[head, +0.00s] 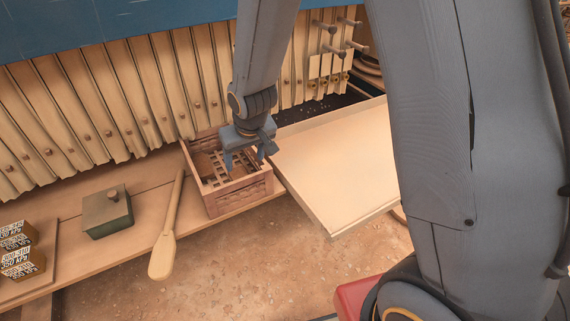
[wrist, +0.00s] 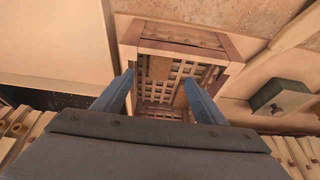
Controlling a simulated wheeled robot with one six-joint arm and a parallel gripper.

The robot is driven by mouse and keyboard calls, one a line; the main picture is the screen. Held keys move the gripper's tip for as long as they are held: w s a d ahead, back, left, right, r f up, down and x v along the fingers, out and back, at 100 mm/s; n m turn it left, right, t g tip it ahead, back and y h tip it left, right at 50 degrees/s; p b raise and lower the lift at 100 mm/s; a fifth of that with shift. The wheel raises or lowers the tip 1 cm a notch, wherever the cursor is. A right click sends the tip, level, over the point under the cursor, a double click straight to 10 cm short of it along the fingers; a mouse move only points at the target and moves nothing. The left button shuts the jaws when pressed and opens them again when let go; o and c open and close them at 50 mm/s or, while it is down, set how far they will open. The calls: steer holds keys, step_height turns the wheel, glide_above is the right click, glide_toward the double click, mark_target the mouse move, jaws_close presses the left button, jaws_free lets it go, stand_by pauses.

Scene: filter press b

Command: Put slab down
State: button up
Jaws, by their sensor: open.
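My gripper (head: 245,160) is open, with its two fingers pointing down over a wooden crate (head: 240,197). In the wrist view, the fingers (wrist: 158,78) stand apart above the crate (wrist: 183,38), with nothing held between them. The crate has a pale lattice inside. A small flat brown piece (wrist: 160,68) lies on this lattice; it may be the slab, but I cannot tell for sure. In the head view, my gripper hides part of the crate's inside.
The crate stands on a wooden shelf (head: 145,222) beside a long paddle (head: 168,225) and a green lidded box (head: 107,212). Printed boxes (head: 17,250) stand at far left. A wide pale tray (head: 335,165) lies right of the crate. Ribbed press plates (head: 95,110) line the back.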

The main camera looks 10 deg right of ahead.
steer(key=s+d+r+m+g, duration=0.1)
steer(key=s+d+r, duration=0.2)
steer(key=s+d, duration=0.4)
steer(key=s+d+r+m+g+h, duration=0.1)
steer(key=s+d+r, duration=0.3)
steer(key=s+d, duration=0.4)
steer(key=shift+s+d+m+g, duration=0.15)
steer(key=shift+s+m+g, duration=0.35)
steer(key=shift+s, duration=0.75)
